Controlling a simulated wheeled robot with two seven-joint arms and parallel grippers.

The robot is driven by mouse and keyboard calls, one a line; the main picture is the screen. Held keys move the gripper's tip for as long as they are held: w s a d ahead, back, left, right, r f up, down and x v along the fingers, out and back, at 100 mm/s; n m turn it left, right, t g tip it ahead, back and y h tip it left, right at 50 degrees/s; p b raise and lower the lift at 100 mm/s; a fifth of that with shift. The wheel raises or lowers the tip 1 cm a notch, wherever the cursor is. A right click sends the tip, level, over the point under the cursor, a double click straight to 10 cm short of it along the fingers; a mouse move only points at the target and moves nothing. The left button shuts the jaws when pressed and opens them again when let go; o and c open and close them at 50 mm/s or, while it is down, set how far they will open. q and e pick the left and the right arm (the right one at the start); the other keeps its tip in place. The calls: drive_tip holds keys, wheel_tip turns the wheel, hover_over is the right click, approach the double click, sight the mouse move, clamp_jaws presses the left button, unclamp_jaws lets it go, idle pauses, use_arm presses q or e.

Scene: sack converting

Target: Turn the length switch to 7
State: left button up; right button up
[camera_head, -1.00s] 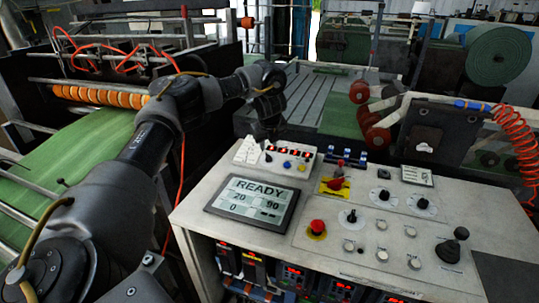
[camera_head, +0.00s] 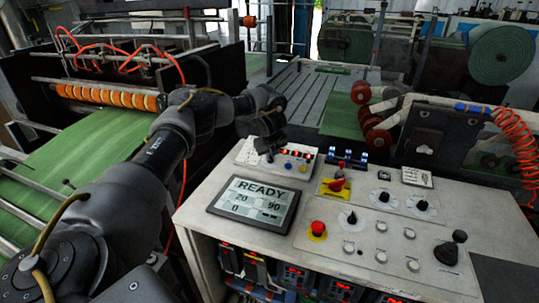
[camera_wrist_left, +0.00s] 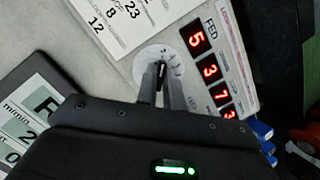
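The switch is a small dark knob on a round white dial (camera_wrist_left: 152,54) with printed marks, beside red digits in the left wrist view. Its name is not readable. My left gripper (camera_wrist_left: 163,72) points down at it, its two narrow fingers close together, one on each side of the dark knob. I cannot tell whether they pinch it. In the head view my left gripper (camera_head: 270,155) is over the sloped white switch box (camera_head: 246,154) behind the screen and hides the dial. My right gripper is not in view.
The red digit display (camera_wrist_left: 204,65) reads 5, 3, 7, 3 from the top. A screen (camera_head: 254,203) showing READY lies in front of the box. A red button (camera_head: 318,228) and several knobs stand to the right. Blue-levered parts (camera_head: 346,158) sit close beside the box.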

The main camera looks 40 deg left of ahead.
use_arm(q)
clamp_jaws()
drive_tip(key=m, duration=0.2)
drive_tip(key=shift+a+m+p, duration=0.1)
drive_tip(key=shift+m+p, duration=0.25)
drive_tip(key=shift+m, duration=0.05)
drive_tip(key=m+t+h, duration=0.1)
drive_tip(key=m, duration=0.4)
drive_tip(key=shift+m, duration=0.3)
drive_tip(key=m, duration=0.2)
drive_tip(key=m+h, duration=0.1)
drive_tip(key=m, duration=0.2)
drive_tip(key=shift+t+h, duration=0.3)
drive_tip(key=shift+m+h, duration=0.5)
drive_tip(key=shift+m, duration=1.9)
drive_tip(key=o, duration=0.6)
unclamp_jaws()
